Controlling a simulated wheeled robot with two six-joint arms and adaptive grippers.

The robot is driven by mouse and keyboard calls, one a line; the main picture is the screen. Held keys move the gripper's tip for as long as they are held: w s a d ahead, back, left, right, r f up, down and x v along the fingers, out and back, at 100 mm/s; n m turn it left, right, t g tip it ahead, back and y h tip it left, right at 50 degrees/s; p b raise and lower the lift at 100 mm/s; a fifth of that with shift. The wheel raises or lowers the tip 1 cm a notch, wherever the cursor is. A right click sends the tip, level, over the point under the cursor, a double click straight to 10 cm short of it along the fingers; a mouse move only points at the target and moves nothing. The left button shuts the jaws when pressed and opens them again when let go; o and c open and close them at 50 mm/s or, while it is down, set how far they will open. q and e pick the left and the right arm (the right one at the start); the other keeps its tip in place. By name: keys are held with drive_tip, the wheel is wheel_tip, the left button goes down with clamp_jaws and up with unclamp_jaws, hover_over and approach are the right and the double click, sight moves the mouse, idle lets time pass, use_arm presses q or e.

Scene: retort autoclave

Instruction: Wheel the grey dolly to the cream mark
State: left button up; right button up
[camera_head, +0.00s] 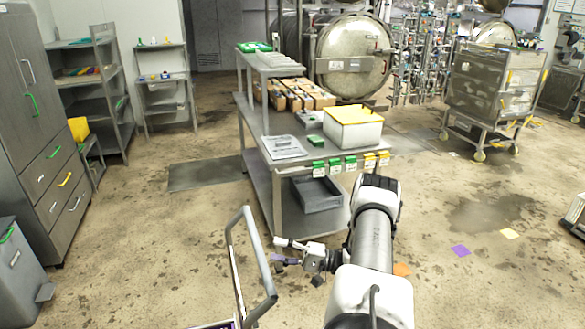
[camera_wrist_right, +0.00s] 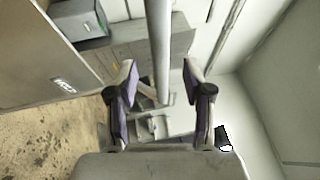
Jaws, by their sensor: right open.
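The grey dolly's bent tube handle (camera_head: 263,273) stands upright at the bottom of the head view, left of my right arm. Only a sliver of the dolly's deck shows at the bottom edge. My right gripper (camera_head: 277,251) is open just right of the handle. In the right wrist view a grey bar (camera_wrist_right: 158,45), seemingly the handle, runs between the spread fingers of the gripper (camera_wrist_right: 159,78), apparently touching neither. My left gripper is not in view.
A purple mark (camera_head: 460,251) and an orange mark (camera_head: 402,270) also lie on the floor. A metal worktable (camera_head: 278,222) with boxes stands ahead of my right arm. A wheeled rack (camera_head: 493,88) is at the back right. The floor around the cream mark is clear.

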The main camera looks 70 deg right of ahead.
drive_tip(key=shift+v, duration=2.8)
